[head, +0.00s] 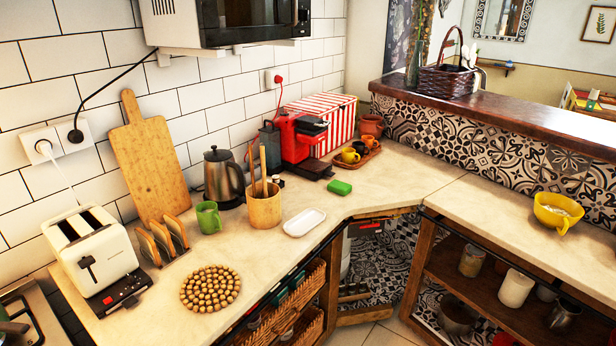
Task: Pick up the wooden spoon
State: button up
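A wooden utensil holder (264,211) stands on the counter, left of centre. Two long wooden handles rise out of it: a reddish-brown one (252,168) leaning left and a paler one (263,170) nearly upright. Either may belong to the wooden spoon; I cannot tell which, as their lower ends are hidden inside the holder. My gripper is not in view.
Around the holder are a green mug (208,217), a kettle (223,178), a white dish (305,222) and a red coffee machine (300,140). A beaded trivet (210,288) lies nearer. The counter (275,255) is clear in front of the holder. A microwave (235,22) hangs above.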

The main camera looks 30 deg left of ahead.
aim_at(263, 149)
jog(key=u, duration=0.25)
jog(key=i, duration=1.55)
jog(key=u, duration=1.5)
jog(key=i, duration=0.85)
jog(key=u, duration=1.1)
jog(key=i, duration=0.25)
jog(key=u, duration=0.05)
